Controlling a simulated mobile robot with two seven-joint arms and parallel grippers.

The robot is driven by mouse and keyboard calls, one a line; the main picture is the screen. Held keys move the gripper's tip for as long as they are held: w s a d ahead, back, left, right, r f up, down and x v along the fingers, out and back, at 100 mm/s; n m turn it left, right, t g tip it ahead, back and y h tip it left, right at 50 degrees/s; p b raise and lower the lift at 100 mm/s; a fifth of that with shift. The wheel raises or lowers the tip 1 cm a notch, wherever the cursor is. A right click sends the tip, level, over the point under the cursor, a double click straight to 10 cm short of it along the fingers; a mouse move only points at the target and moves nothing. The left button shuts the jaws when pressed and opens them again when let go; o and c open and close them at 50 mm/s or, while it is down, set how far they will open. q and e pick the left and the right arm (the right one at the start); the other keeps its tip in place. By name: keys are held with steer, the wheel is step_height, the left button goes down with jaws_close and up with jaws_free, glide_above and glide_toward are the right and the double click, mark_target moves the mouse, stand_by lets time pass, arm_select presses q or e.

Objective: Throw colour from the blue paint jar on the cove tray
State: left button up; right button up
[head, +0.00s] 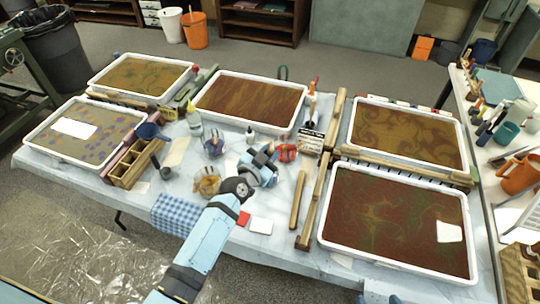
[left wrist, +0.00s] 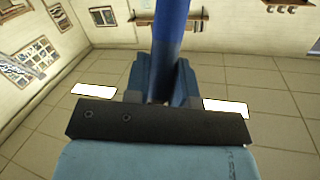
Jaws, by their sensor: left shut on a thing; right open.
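My left gripper (head: 265,168) is over the middle of the table, among small paint jars. In the left wrist view it (left wrist: 160,90) is shut on a blue rod-like handle (left wrist: 170,35); its far end is out of frame. A jar with blue and red on it (head: 213,147) stands left of the gripper. An orange-yellow jar (head: 207,184) is nearer and a red one (head: 286,152) is just beyond the gripper. I cannot tell for sure which is the blue paint jar. Several white-rimmed trays stand around; no label shows which is the cove tray. My right gripper is not seen.
White-rimmed trays stand at the back left (head: 92,85), back middle (head: 300,88), front left (head: 28,140), back right (head: 466,135) and front right (head: 318,238). A wooden rack (head: 127,172), wooden bars (head: 297,200) and a checked cloth (head: 172,214) lie between them.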

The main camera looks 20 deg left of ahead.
arm_select(q)
steer(key=shift+w+a+f+b, duration=0.1)
steer(key=shift+w+f+b, duration=0.15)
steer(key=shift+f+b, duration=0.55)
steer(key=f+b, duration=0.1)
steer(key=w+f+b, duration=0.1)
steer(key=f, duration=0.1)
steer(key=f+b, duration=0.1)
steer(key=shift+w+a+f, duration=0.2)
steer(key=shift+a+f, duration=0.05)
steer(key=shift+a, duration=0.15)
steer(key=shift+w+a+f+b, duration=0.1)
steer(key=shift+w+f+b, duration=0.1)
steer(key=shift+f+b, duration=0.4)
steer(key=shift+w+a+f+b, duration=0.1)
steer(key=shift+w+f+b, duration=0.05)
steer(key=shift+f+b, duration=0.35)
steer(key=shift+r, duration=0.1)
